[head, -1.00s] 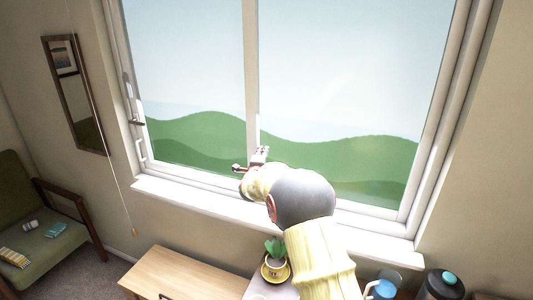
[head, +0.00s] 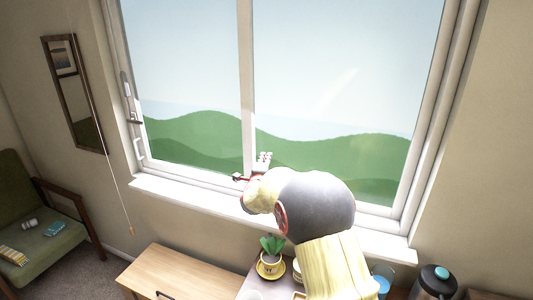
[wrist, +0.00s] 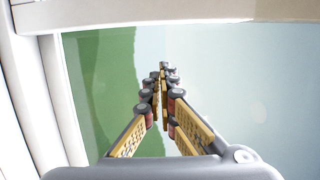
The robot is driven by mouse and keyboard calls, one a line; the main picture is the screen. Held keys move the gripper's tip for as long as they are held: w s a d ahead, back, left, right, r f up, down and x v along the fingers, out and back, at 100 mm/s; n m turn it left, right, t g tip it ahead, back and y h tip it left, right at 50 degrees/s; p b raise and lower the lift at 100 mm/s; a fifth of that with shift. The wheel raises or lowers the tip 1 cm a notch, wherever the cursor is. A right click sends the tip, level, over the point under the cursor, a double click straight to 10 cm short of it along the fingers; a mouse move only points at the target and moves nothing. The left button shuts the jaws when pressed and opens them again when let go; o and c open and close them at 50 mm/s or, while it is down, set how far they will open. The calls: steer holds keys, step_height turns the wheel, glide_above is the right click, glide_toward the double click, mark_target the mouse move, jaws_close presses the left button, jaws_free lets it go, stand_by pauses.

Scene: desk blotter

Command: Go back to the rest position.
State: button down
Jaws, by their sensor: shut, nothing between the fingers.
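My gripper (wrist: 163,72) shows in the wrist view with its fingers together and nothing between them. It points towards the window glass, with green hills and pale sky behind it. In the head view my gripper (head: 265,158) is small and partly hidden behind my own arm, in front of the lower part of the window (head: 320,80). I cannot tell how far the fingertips are from the glass.
A green armchair (head: 30,235) is at the left. The white sill (head: 190,199) runs under the window.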

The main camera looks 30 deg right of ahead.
steer(key=v, duration=0.2)
steer(key=shift+s+a+f, duration=0.15)
steer(key=shift+s+a, duration=0.1)
steer(key=shift+a, duration=0.1)
